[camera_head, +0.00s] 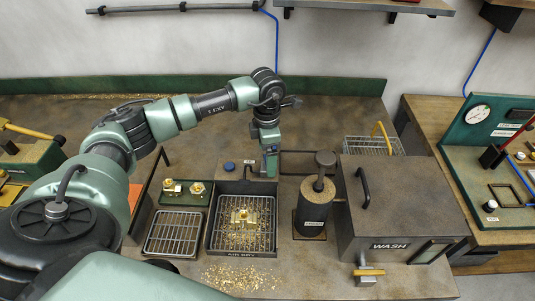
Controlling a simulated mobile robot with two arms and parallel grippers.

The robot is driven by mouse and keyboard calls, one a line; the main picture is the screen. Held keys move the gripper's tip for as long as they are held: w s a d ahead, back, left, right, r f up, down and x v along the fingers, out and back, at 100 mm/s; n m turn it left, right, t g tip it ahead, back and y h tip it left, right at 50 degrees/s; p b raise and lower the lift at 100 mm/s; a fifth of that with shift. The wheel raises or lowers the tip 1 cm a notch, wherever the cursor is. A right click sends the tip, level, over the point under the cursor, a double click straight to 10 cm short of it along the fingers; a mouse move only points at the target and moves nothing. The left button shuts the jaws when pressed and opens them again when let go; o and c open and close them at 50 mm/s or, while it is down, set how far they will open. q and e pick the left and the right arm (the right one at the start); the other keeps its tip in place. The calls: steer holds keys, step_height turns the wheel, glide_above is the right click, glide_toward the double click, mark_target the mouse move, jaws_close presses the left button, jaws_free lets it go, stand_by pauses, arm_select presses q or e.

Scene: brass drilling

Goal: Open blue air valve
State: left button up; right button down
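A small round blue knob (229,166), which looks like the air valve, sits on the dark back block of the air-dry station (213,245). My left gripper (270,172) points down at the right end of that block, to the right of the blue knob and apart from it. Its fingertips are small and partly merge with the block, so I cannot tell whether they are open or shut. A brass part (243,217) lies on the station's grate among brass chips. My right gripper is not in view.
A wire rack (172,234) and a green tray with brass fittings (184,193) are left of the station. A dark cylinder with a knob (314,205) and the wash box (400,200) stand to the right. Brass chips (240,278) lie in front.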

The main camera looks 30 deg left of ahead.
arm_select(q)
steer(key=shift+w+f, duration=0.1)
steer(key=shift+f, duration=0.5)
steer(key=shift+w+f, duration=0.1)
steer(key=shift+f, duration=0.4)
steer(key=c, duration=1.4)
steer(key=shift+o, duration=0.2)
steer(key=m+b, duration=0.1)
steer(key=b, duration=0.1)
steer(key=shift+f+m+b, duration=0.2)
steer(key=shift+m+b, duration=0.15)
steer(key=shift+m, duration=0.05)
steer(key=shift+r+m+b, duration=0.15)
steer(key=shift+m+b, duration=0.3)
steer(key=shift+m, duration=0.15)
steer(key=shift+r, duration=0.1)
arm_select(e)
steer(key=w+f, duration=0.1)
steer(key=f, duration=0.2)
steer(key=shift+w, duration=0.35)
